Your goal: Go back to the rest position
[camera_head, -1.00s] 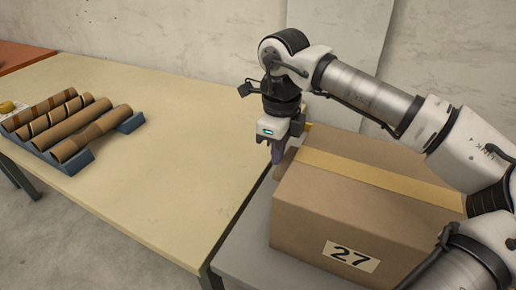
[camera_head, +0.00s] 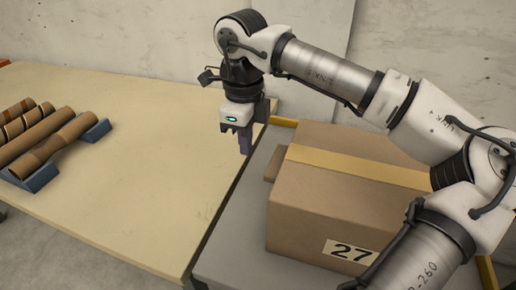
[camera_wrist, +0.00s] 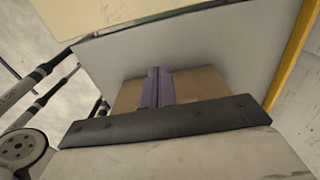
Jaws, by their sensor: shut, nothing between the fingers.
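My gripper (camera_head: 244,143) points down above the right edge of the cream table, just left of the cardboard box, in the head view. Its purple fingers are together with nothing between them, as the wrist view also shows (camera_wrist: 157,86). The arm reaches in from the right and bends over the box. The gripper is apart from the box and the table, as far as I can tell.
A cardboard box (camera_head: 322,208) marked 27 stands on a grey surface (camera_head: 222,262). The cream table (camera_head: 150,160) is mostly clear. Cardboard tubes (camera_head: 40,136) lie on blue holders (camera_head: 42,178) at its left. A concrete wall stands behind.

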